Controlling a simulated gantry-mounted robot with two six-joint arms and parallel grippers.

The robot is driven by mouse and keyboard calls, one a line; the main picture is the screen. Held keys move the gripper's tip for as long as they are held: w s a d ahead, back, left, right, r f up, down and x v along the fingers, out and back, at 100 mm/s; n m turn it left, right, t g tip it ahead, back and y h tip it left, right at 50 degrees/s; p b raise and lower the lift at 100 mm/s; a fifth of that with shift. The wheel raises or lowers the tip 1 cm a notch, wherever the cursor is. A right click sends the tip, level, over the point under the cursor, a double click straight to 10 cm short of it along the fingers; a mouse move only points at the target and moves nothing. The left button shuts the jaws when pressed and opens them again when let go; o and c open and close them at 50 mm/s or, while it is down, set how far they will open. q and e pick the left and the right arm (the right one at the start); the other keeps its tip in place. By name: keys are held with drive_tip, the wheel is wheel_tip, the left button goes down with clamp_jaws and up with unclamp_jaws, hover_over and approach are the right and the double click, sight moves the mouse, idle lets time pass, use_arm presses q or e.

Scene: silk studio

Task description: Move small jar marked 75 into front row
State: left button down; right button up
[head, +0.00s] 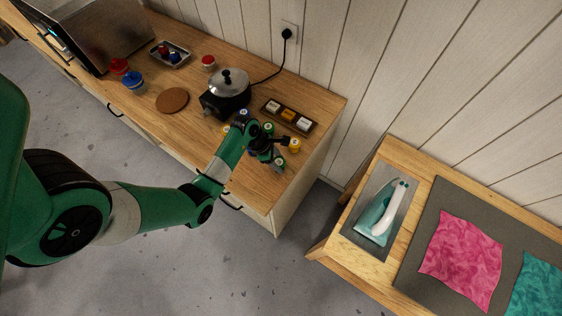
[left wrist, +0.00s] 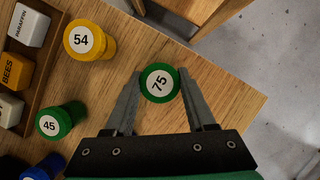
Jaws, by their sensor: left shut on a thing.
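The small green jar marked 75 (left wrist: 160,83) has a white round label and stands between the fingers of my left gripper (left wrist: 162,88), near the counter's corner. My left gripper is shut on it. In the head view the jar (head: 279,163) shows beside the dark gripper (head: 274,160). A yellow jar marked 54 (left wrist: 90,40) and a green jar marked 45 (left wrist: 61,121) stand to its left in the wrist view. A blue jar (left wrist: 42,168) is partly cut off at the bottom edge. My right gripper is not in view.
A wooden tray (left wrist: 22,122) of labelled wax blocks lies beyond the jars. A dark pot (head: 228,95) with a lid stands left of the tray in the head view. The counter's right edge is close. An iron (head: 376,219) stands on a separate table.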

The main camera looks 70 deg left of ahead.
use_arm(q)
drive_tip(key=shift+c, duration=1.2)
unclamp_jaws()
drive_tip(key=shift+r, duration=0.15)
drive_tip(key=p+v, duration=0.2)
drive_tip(key=v, duration=1)
